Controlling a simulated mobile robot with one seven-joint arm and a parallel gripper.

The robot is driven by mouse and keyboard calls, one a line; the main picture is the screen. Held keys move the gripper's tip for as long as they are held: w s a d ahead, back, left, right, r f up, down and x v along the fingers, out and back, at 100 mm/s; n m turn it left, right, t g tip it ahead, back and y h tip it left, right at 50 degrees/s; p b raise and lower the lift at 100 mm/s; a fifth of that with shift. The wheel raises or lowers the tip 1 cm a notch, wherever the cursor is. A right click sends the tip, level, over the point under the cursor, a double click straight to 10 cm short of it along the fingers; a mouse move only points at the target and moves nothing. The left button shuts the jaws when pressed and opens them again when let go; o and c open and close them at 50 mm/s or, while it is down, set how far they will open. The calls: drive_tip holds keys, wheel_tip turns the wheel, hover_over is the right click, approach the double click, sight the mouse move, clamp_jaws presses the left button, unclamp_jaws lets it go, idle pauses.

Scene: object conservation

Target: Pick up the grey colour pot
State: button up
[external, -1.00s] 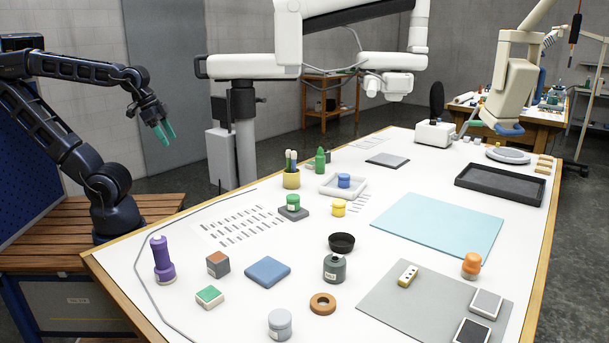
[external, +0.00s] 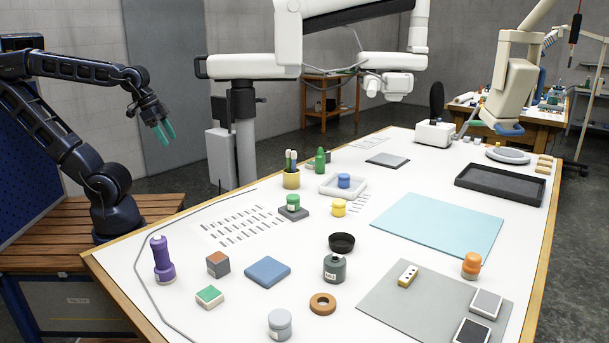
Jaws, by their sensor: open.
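A light grey colour pot (external: 280,324) with a pale label stands upright at the near edge of the white table, at the bottom middle of the external view. A darker grey-green bottle (external: 334,267) with a label stands behind it to the right. My gripper (external: 166,131), with teal fingers, is open and empty at the upper left. It is in the air beyond the table's left edge, far from the grey pot.
Near the pot are a brown ring (external: 323,303), a blue block (external: 267,271), a green-topped block (external: 209,297) and a purple flashlight-like object (external: 162,260). A black bowl (external: 341,242) stands farther back. A grey cable runs along the table's left side.

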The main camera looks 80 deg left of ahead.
drive_tip(key=w+d+r+m, duration=0.1)
drive_tip(key=w+d+r, duration=0.1)
drive_tip(key=w+d, duration=0.3)
drive_tip(key=w+d+r+m, duration=0.1)
drive_tip(key=w+d+r, duration=0.1)
drive_tip(key=w, duration=0.6)
drive_tip(key=m+g+h, duration=0.1)
drive_tip(key=m+h, duration=0.2)
drive_tip(key=m, duration=0.4)
hover_over(280, 316)
drive_tip(key=s+a, duration=0.3)
wheel_tip(280, 316, down, 16)
drive_tip(key=shift+s+x, duration=0.15)
drive_tip(key=shift+x, duration=2.35)
drive_tip(key=shift+s+x, duration=0.15)
drive_tip(key=shift+x, duration=2.35)
drive_tip(key=c, duration=1.1)
